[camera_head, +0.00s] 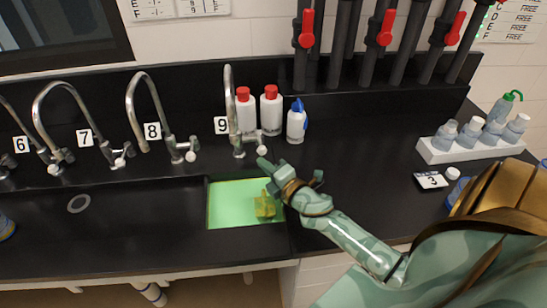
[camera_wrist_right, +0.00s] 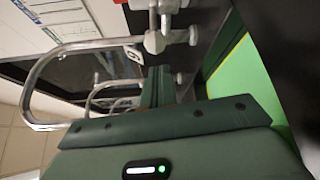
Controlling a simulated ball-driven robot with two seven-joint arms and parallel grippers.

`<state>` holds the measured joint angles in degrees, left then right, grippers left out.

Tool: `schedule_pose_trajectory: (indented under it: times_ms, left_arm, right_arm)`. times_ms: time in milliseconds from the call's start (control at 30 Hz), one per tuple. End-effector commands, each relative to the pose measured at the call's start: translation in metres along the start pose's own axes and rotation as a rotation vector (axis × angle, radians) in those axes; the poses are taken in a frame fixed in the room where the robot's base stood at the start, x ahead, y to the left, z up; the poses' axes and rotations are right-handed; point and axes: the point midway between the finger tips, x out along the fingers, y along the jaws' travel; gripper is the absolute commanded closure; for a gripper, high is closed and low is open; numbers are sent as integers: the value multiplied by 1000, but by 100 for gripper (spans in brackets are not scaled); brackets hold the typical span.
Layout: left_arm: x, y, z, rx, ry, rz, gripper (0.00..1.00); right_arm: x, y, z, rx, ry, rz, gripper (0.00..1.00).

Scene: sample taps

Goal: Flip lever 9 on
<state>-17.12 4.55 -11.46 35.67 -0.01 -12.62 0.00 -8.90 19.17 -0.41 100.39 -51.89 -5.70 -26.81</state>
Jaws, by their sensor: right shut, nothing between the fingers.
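Tap 9 (camera_head: 229,105) is a curved metal tap on the black counter, beside its label "9" (camera_head: 221,125). Its lever, lever 9 (camera_head: 261,149), has a white round end on the right of the tap base. My right gripper (camera_head: 265,166) is shut and empty just below that lever end; whether it touches cannot be told. In the right wrist view the green gripper (camera_wrist_right: 160,88) points toward a sideways-looking row of taps. The nearest tap (camera_wrist_right: 85,45) there has a pale knob (camera_wrist_right: 193,36). My left gripper is not in view.
A green-lit sink opening (camera_head: 235,201) with a yellow item (camera_head: 264,205) lies under my right gripper. Taps 8 (camera_head: 150,110), 7 and 6 stand to the left. Red-capped bottles (camera_head: 270,110) and a blue-capped bottle (camera_head: 297,122) stand behind lever 9. A white bottle rack (camera_head: 470,149) is at right.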

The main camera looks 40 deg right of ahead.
Motion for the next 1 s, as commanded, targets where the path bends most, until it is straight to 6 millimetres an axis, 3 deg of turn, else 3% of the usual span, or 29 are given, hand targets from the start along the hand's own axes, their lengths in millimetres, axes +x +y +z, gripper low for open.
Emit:
schedule_pose_trajectory:
  times_ms: [100,300,767,1000]
  left_arm:
    - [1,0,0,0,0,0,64]
    - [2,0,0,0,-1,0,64]
    - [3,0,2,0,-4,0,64]
    - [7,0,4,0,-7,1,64]
  right_arm:
    - [19,0,0,-1,0,1,100]
    - [37,0,0,0,1,0,100]
    - [38,-1,0,-1,9,1,100]
    - [35,-2,5,-9,100,17,100]
